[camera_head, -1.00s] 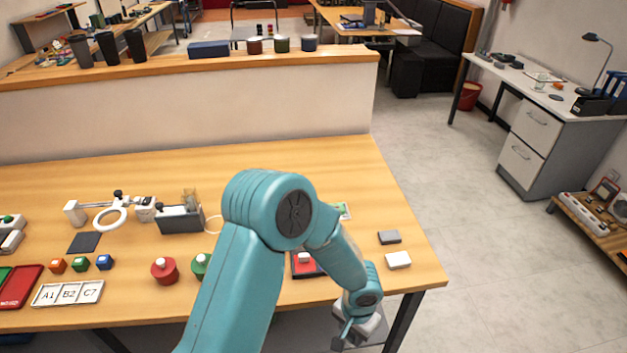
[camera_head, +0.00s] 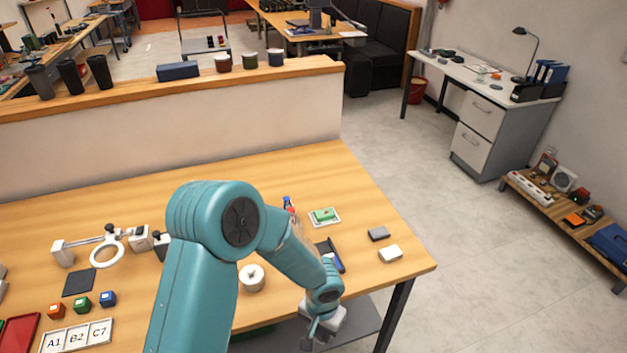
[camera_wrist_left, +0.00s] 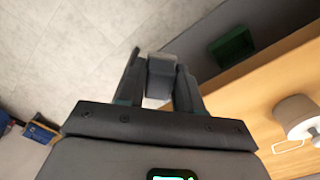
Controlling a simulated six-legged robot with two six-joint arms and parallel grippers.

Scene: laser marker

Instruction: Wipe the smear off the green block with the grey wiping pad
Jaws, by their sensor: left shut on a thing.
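The green block (camera_head: 325,214) sits on a white plate (camera_head: 334,223) beyond my left forearm in the head view. It is too small there to make out the smear. My left gripper (camera_head: 311,335) is low in the head view, in front of the table's front edge and well away from the block. In the wrist view the left gripper (camera_wrist_left: 160,85) is shut on a grey block with a pale lower part, which looks like the grey wiping pad (camera_wrist_left: 161,72). My right gripper is not in view.
A grey block (camera_head: 378,233) and a white block (camera_head: 390,254) lie near the table's right end. A black tray (camera_head: 328,255) and a cream round thing (camera_head: 252,278) are beside my forearm. In the wrist view a green box (camera_wrist_left: 232,46) lies beside the table edge.

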